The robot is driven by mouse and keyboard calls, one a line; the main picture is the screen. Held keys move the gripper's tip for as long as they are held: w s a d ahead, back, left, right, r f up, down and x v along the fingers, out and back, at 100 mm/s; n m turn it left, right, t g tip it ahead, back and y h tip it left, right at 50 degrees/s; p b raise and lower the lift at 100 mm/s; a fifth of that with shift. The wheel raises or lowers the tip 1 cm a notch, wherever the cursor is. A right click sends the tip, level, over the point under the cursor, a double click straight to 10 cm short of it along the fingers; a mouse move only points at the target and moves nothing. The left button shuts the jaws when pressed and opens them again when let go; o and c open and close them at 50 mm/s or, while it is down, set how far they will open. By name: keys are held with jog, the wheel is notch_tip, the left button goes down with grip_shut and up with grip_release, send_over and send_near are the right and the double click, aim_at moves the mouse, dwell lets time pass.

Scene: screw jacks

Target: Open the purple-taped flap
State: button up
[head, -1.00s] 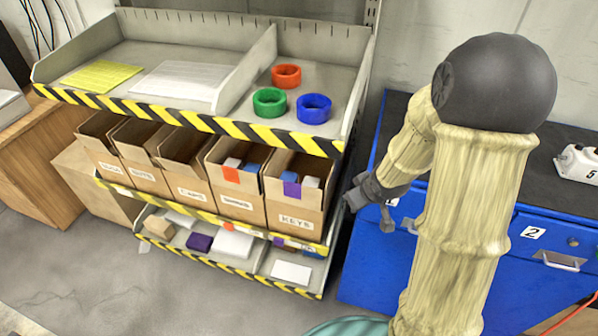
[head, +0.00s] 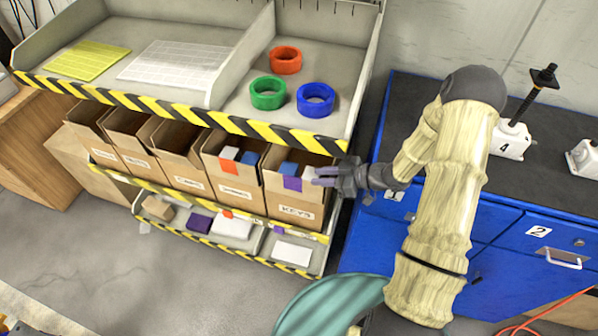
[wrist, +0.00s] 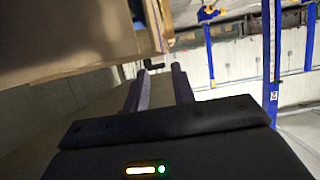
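The cardboard box labelled KEYS (head: 292,212) stands at the right end of the middle shelf. Purple tape (head: 292,183) marks its front flap at the upper edge. Blue and white items show inside its open top. My gripper (head: 316,177) is beside the box's upper right front corner, with its fingers pointing left toward the tape. In the wrist view the two fingers (wrist: 160,74) are apart with nothing between them. Brown cardboard (wrist: 65,60) fills the upper left there, close to the left finger. I cannot tell whether the fingers touch the flap.
A box with orange tape (head: 228,188) stands left of the KEYS box. The striped upper shelf edge (head: 255,128) overhangs the boxes. The lower shelf holds a purple block (head: 199,222) and white pieces. A blue cabinet (head: 510,238) stands at right.

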aim_at(294, 178)
jog(key=shift+s, duration=0.2)
jog(key=p+x, duration=0.2)
jog(key=x, duration=0.4)
jog(key=shift+w+a, duration=0.1)
jog(key=shift+w, duration=0.05)
jog(key=shift+w+a+f, duration=0.1)
jog(key=shift+a+f, duration=0.2)
jog(key=shift+a, duration=0.2)
grip_shut()
dwell(1.0)
